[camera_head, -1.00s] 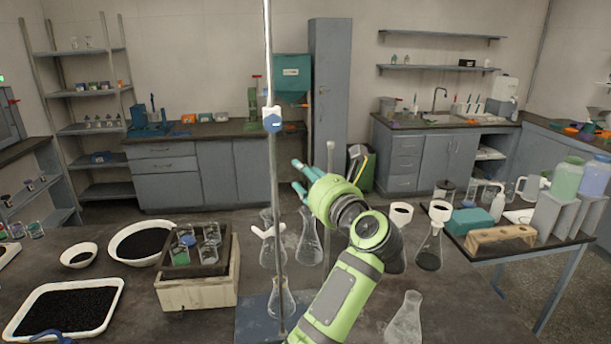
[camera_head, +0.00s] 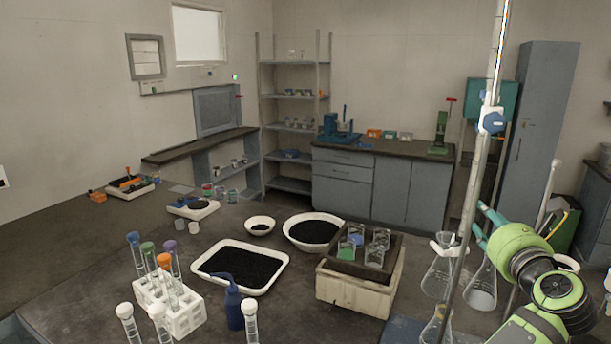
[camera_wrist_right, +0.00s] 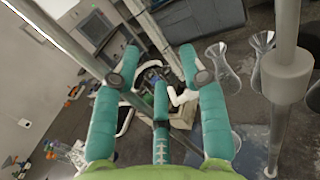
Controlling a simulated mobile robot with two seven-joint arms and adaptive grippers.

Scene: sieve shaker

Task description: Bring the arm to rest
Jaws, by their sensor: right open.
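My right arm and its gripper (camera_head: 482,222), green with teal fingers, show at the right of the head view, beside a tall metal stand rod (camera_head: 482,135) with a blue-and-white fitting. In the right wrist view the teal fingers of the right gripper (camera_wrist_right: 158,85) are spread and nothing is between them. The rod runs close by the fingers in that view. Glass flasks (camera_head: 441,268) stand by the rod, below and left of the hand. My left gripper is not in the head view.
A white tray of black grains (camera_head: 240,290), a bowl of black grains (camera_head: 328,245) and a box with small jars (camera_head: 352,290) stand on the dark bench. A test tube rack (camera_head: 182,322) and a blue wash bottle (camera_head: 233,315) are at the front left. Clear bench top lies at the left.

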